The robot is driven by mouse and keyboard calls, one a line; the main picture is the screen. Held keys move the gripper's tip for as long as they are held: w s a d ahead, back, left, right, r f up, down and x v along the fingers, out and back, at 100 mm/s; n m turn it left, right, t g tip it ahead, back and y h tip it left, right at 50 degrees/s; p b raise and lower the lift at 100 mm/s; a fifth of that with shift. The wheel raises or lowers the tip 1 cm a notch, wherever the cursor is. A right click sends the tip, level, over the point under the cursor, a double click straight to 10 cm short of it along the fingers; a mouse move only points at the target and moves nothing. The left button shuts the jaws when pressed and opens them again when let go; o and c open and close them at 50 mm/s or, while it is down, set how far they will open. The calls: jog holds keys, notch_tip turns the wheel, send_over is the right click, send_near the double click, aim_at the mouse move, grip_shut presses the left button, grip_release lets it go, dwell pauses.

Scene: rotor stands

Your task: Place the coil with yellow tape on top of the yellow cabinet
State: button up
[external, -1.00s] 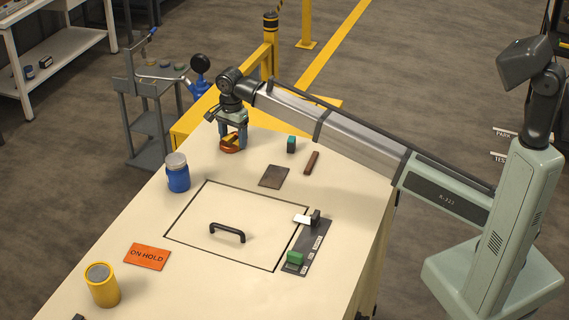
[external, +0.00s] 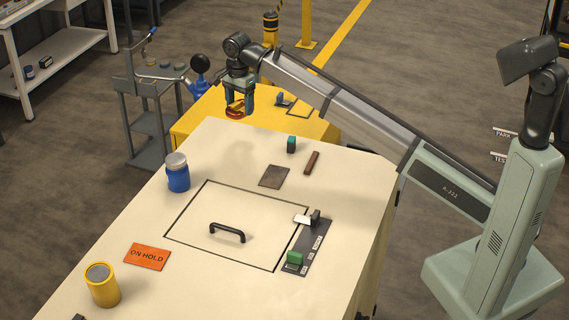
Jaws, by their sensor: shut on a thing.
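My gripper (external: 237,104) is shut on a small copper-orange coil (external: 235,112). It holds the coil up beyond the far end of the cream bench, in front of the yellow cabinet's top in the picture. Tape on the coil is too small to make out. The yellow cabinet (external: 312,128) stands behind the bench, its flat top partly hidden by my arm and gripper. I cannot tell how high the coil is above that top.
A small blue item (external: 280,98) and a dark outline lie on the cabinet top. The cream bench (external: 120,220) carries a blue jar (external: 177,172), a yellow can (external: 102,285), a teal-topped block (external: 291,145) and a brown bar (external: 311,162). A yellow post (external: 270,35) stands behind the cabinet.

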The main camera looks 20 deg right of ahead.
jog(key=w+d+f+m, duration=0.1)
jog(key=w+d+f, duration=0.2)
jog(key=w+d, duration=0.5)
jog(key=w+d+f+m, duration=0.2)
jog(key=w+d+f, duration=0.2)
jog(key=d, duration=0.8)
jog(key=m, duration=1.2)
send_over(293, 122)
notch_tip(293, 122, down, 4)
jog(key=r, duration=0.1)
jog(key=shift+w+f, duration=0.1)
jog(key=shift+f, duration=5.1)
jog(key=shift+f, duration=0.1)
jog(key=o, duration=1.3)
notch_tip(293, 122, up, 12)
